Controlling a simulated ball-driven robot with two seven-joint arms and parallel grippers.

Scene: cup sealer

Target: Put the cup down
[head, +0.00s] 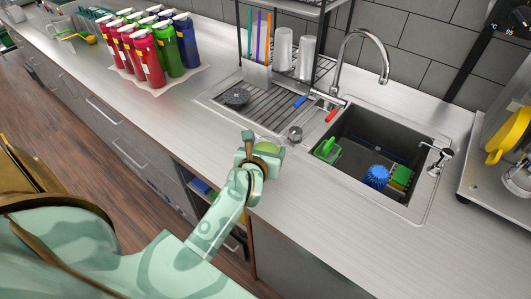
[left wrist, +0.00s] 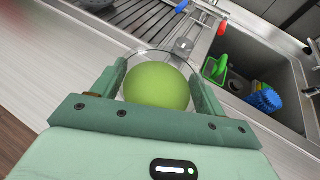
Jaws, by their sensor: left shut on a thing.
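A clear cup with pale green contents (left wrist: 157,86) is between the two fingers of my left gripper (left wrist: 160,80), which is shut on it. In the head view the green of the cup (head: 267,147) shows at the tip of my left gripper (head: 262,148), by the front edge of the counter (head: 330,215), left of the sink. The cup's clear rim shows in the left wrist view. Its base is hidden, so I cannot tell whether it touches the counter. My right gripper is not in view.
The sink (head: 350,165) with a blue brush (head: 376,177) and green scrubber (head: 327,150) is to the right. A drainboard (head: 262,100) lies behind the cup. Several coloured bottles (head: 150,60) stand at the back left. The counter left of the gripper is clear.

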